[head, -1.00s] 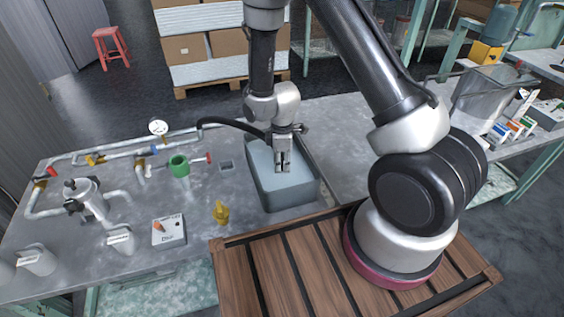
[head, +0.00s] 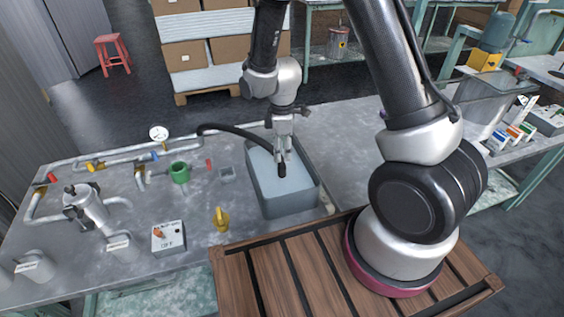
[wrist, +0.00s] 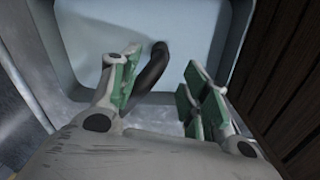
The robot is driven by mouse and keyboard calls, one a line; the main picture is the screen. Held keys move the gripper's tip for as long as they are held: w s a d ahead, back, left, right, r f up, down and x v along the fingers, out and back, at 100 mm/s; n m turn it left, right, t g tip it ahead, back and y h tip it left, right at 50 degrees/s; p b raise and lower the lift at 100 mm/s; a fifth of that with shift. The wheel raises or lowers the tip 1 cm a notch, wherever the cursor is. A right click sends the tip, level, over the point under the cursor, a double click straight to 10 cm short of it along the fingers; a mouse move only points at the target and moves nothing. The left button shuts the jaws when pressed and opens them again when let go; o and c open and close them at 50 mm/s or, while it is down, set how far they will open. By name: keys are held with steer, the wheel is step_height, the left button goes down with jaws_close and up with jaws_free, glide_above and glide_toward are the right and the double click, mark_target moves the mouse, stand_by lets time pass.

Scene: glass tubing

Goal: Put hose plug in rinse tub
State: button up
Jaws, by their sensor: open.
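The grey rinse tub (head: 292,205) holds pale blue water and stands at the middle of the bench. It fills the upper part of the wrist view (wrist: 48,62). A black hose (head: 232,130) arches from the pipework to the tub, and its dark plug end (head: 282,171) hangs over or in the water; contact is hard to tell. In the wrist view the dark hose end (wrist: 153,68) lies between the spread fingers, pointing into the tub. My gripper (head: 281,157) is over the tub, with its green-padded fingers (wrist: 158,88) open around the hose.
Left of the tub are pipes with a gauge (head: 158,132), a green fitting (head: 180,171), a yellow brass piece (head: 221,218) and a switch box (head: 168,237). A wooden slatted platform (head: 255,280) borders the tub's front. The bench right of the tub (head: 345,150) is clear.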

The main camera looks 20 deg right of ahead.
steer(key=s+d+r+m+t, duration=0.1)
steer(key=s+d+r+m, duration=0.15)
steer(key=r, duration=0.45)
steer(key=s+d+r+m, duration=0.2)
steer(key=d+r, duration=0.1)
steer(key=r, duration=0.5)
steer(key=s+d+r+m+t, duration=0.1)
steer(key=s+d+r+m, duration=0.15)
steer(key=r, duration=0.45)
steer(key=s+d+r+m+t, duration=0.1)
steer(key=s+d+r+m, duration=0.2)
steer(key=s, duration=0.4)
steer(key=s+d+r+m+t, duration=0.1)
steer(key=s+d+r+m, duration=0.3)
steer(key=s+r+m, duration=0.1)
steer(key=s+r, duration=0.1)
steer(key=s, duration=0.1)
steer(key=shift+s+r, duration=0.2)
steer(key=shift+s, duration=0.2)
